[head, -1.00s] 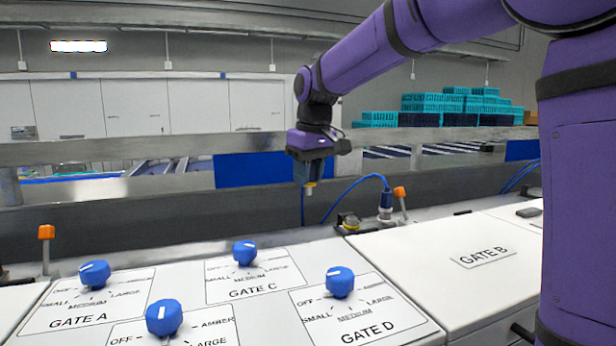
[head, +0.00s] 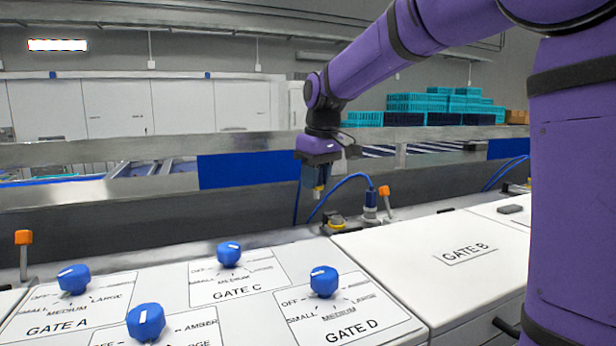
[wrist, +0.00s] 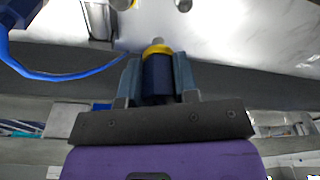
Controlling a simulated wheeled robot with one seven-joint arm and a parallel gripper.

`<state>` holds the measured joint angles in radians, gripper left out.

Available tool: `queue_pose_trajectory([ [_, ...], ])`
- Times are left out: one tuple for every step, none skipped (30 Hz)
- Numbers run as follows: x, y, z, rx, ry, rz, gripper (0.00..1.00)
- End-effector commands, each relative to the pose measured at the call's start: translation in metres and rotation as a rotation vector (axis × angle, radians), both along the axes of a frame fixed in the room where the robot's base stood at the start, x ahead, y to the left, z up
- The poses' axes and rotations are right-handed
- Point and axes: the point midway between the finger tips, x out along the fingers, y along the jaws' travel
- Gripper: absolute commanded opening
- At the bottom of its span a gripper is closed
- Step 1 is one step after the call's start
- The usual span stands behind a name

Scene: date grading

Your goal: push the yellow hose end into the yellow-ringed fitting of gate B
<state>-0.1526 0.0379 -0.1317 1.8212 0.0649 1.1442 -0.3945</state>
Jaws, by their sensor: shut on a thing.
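My gripper (head: 316,183) is shut on the yellow hose end, a dark blue plug with a yellow collar and pale tip. In the wrist view the hose end (wrist: 157,77) sits between the two fingers, its tip pointing away from the palm. The yellow-ringed fitting (head: 336,219) stands on the ledge behind the panels, left of the GATE B panel (head: 440,265). In the head view the hose end hangs above and slightly left of the fitting, apart from it. A yellow bit (wrist: 122,4) at the wrist view's top edge may be the fitting; I cannot tell.
A blue hose runs to a blue plug (head: 371,198) upright in a fitting just right of the yellow one. An orange-capped lever (head: 385,192) stands beside it. Blue knobs (head: 323,281) rise from the front panels. A steel rail (head: 110,210) runs behind.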

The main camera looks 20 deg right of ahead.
Motion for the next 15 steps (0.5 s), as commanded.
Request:
queue_pose_trajectory([
  [-0.001, -0.003, 0.000, 0.000, 0.000, -0.002, 0.00],
  [-0.001, -0.005, -0.001, 0.000, 0.000, -0.002, 0.00],
  [-0.001, -0.007, -0.001, 0.000, 0.000, -0.002, 0.00],
  [-0.002, -0.009, -0.002, 0.000, 0.000, -0.001, 0.00],
  [-0.002, -0.011, -0.002, 0.000, 0.000, -0.001, 0.00],
  [-0.003, -0.013, -0.003, 0.000, 0.000, -0.001, 0.00],
  [-0.003, -0.015, -0.003, 0.000, 0.000, -0.002, 0.00],
  [-0.003, -0.017, -0.003, 0.000, 0.000, -0.002, 0.00],
  [-0.004, -0.019, -0.004, 0.000, 0.000, -0.003, 0.00],
  [-0.004, -0.021, -0.004, 0.000, 0.000, -0.003, 0.00],
  [-0.005, -0.022, -0.005, 0.000, 0.000, -0.003, 0.00],
  [-0.005, -0.025, -0.005, 0.000, 0.000, -0.002, 0.00],
  [-0.005, -0.026, -0.006, 0.000, 0.000, -0.002, 0.00],
  [-0.006, -0.028, -0.006, 0.001, -0.001, -0.002, 0.00],
  [-0.006, -0.030, -0.006, 0.001, -0.001, -0.002, 0.00],
])
